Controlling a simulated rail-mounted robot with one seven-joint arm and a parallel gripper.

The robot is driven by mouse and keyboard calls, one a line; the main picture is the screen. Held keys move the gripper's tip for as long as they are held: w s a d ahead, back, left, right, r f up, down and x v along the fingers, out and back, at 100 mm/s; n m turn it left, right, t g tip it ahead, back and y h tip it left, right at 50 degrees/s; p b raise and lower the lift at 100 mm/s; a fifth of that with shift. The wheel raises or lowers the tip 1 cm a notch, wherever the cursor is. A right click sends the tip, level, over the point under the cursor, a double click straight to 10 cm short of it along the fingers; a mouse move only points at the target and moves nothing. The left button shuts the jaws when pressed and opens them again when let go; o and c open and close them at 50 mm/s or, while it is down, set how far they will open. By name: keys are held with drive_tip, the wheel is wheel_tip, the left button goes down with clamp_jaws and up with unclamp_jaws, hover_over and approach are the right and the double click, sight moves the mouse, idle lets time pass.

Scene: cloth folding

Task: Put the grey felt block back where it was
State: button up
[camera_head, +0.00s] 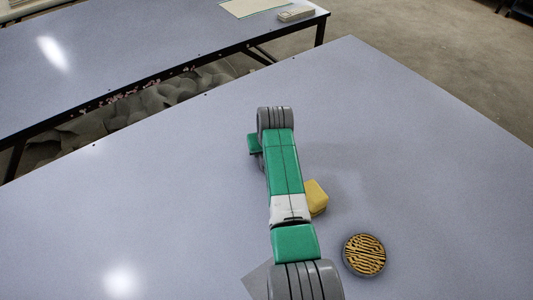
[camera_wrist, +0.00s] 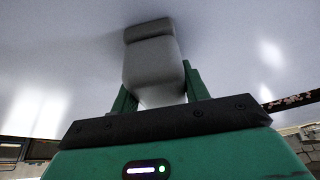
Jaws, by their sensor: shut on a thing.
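The grey felt block (camera_wrist: 152,62) fills the space between the two green fingers of my gripper (camera_wrist: 156,82) in the wrist view. My gripper is shut on it, with a finger on each side. A darker grey band (camera_wrist: 148,30) shows at the block's far end, close to the pale surface; I cannot tell whether they touch. In the head view my arm hides the block and the fingertips.
A yellow block (camera_head: 317,198) sits just right of my arm on the pale table (camera_head: 420,150). A round black-and-yellow striped piece (camera_head: 364,255) lies nearer at the right. A grey flat patch (camera_head: 257,281) shows partly beneath my arm. The table's left side is clear.

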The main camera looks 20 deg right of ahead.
drive_tip(key=shift+r, duration=0.15)
drive_tip(key=shift+w, duration=0.1)
drive_tip(key=o, duration=1)
drive_tip(key=shift+f, duration=0.2)
drive_tip(key=shift+c, duration=0.2)
drive_tip(key=shift+r+p, duration=0.35)
drive_tip(key=shift+r, duration=0.05)
drive_tip(key=p+v, duration=0.6)
drive_tip(key=v, duration=0.5)
drive_tip(key=shift+s+r, duration=0.25)
